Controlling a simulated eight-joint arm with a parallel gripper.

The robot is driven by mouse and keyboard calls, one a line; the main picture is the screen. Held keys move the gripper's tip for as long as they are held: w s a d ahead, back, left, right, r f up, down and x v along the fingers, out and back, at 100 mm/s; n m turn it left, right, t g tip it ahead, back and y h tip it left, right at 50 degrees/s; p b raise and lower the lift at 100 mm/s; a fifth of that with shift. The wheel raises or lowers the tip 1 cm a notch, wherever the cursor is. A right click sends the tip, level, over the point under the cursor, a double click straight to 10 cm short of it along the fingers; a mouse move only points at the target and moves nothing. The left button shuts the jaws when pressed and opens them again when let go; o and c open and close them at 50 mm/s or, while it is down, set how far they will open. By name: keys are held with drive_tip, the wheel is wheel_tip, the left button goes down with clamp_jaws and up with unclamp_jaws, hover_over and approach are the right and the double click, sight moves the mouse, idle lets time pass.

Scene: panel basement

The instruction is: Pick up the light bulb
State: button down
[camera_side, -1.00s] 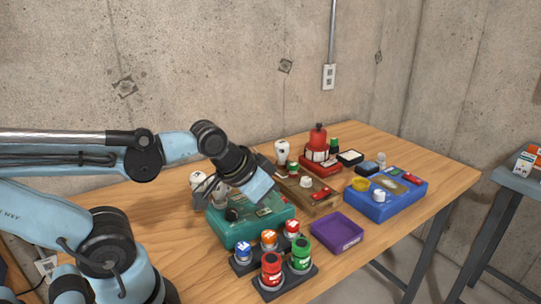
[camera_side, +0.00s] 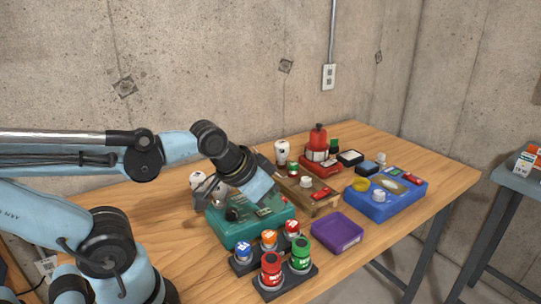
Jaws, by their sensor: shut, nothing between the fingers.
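A white light bulb (camera_side: 282,150) stands upright near the back of the wooden table, behind the brown tray. Another white, rounded bulb-like object (camera_side: 197,180) shows at the left, partly covered by my gripper. My gripper (camera_side: 206,191) is shut and empty. It is low over the left rear of the green box, close beside the left white object; I cannot tell whether they touch. My wrist hides part of the green box and the space behind it.
The green box (camera_side: 243,232), a brown wooden tray (camera_side: 322,206), a purple tray (camera_side: 337,246) and a blue box (camera_side: 408,206) crowd the middle. Red and green jars (camera_side: 271,268) stand in front. A red device (camera_side: 318,150) stands behind. The table's right end (camera_side: 440,165) is clear.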

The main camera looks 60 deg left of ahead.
sight(223, 184)
drive_tip(key=shift+c, duration=2)
unclamp_jaws()
drive_tip(key=a+f+m+g+y, duration=0.1)
drive_tip(key=a+m+g+y, duration=0.1)
drive_tip(key=a+m+y, duration=0.1)
drive_tip(key=a+f+m+g+y, duration=0.1)
drive_tip(key=a+m+g+y, duration=0.2)
drive_tip(key=a+m, duration=0.1)
drive_tip(key=a+f+m+g+y, duration=0.1)
drive_tip(key=a+m+g+y, duration=0.1)
drive_tip(key=a+m+y, duration=0.1)
drive_tip(key=shift+s+a+f+m+y, duration=0.15)
drive_tip(key=shift+a+m, duration=0.1)
drive_tip(key=shift+m, duration=0.4)
drive_tip(key=shift+s+a+r+m+y, duration=0.1)
drive_tip(key=shift+a+m+y, duration=0.1)
drive_tip(key=shift+m, duration=0.45)
drive_tip(key=shift+s+a+m+g+y, duration=0.2)
drive_tip(key=shift+a+m+g+y, duration=0.05)
drive_tip(key=shift+m+g+y, duration=0.25)
drive_tip(key=shift+s+a+m+g+y, duration=0.15)
drive_tip(key=shift+a+m+g+y, duration=0.1)
drive_tip(key=shift+m+g+y, duration=0.25)
drive_tip(key=shift+s+a+r+m+g+y, duration=0.15)
drive_tip(key=shift+s+r+m+g+y, duration=0.2)
drive_tip(key=shift+g+y, duration=0.3)
drive_tip(key=shift+x, duration=3.7)
